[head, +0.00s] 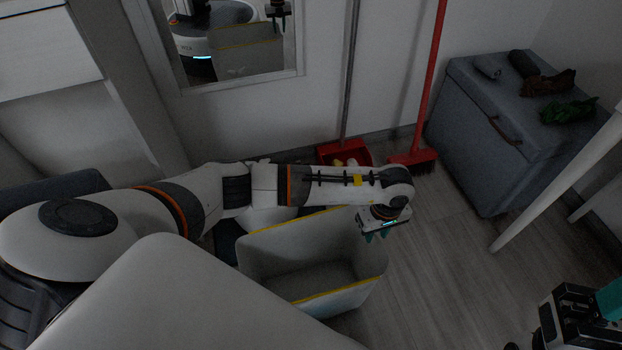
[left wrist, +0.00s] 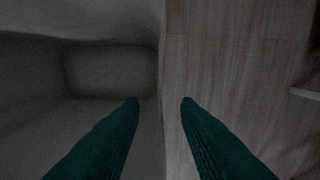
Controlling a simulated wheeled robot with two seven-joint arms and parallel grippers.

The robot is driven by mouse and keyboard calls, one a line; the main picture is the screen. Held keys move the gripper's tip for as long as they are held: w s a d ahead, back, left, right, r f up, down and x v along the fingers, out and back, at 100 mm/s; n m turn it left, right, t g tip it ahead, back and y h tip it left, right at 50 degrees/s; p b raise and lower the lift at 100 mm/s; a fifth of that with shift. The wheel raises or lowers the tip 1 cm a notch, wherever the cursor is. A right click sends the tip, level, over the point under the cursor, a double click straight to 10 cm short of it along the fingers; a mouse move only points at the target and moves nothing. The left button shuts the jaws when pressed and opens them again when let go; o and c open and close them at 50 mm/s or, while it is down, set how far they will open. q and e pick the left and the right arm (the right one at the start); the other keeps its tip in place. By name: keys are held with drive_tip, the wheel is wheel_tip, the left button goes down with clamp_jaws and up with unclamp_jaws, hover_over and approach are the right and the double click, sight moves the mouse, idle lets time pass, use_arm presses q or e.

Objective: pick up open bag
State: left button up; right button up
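The open bag (head: 345,298) is a pale grey, box-like bag with yellow edging, standing upright on the floor in front of me. It looks empty inside. My left arm reaches across above it. My left gripper (head: 377,236) points down at the bag's right wall. In the left wrist view its two green fingers (left wrist: 160,103) are apart, with the bag wall's rim (left wrist: 161,70) running between them. The bag's inside is on the left and wooden floor on the right. My right gripper (head: 580,325) is at the lower right corner, partly cut off, away from the bag.
A red dustpan (head: 345,153) and a red-handled broom (head: 428,95) stand by the back wall. A grey storage box (head: 500,130) with dark items on top is at the right, beside a white table leg (head: 555,185). Floor right of the bag is clear.

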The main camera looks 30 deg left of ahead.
use_arm(q)
wheel_tip(320, 180, down, 3)
drive_tip(key=shift+w+r+b, duration=0.1)
drive_tip(key=shift+b, duration=0.3)
clamp_jaws()
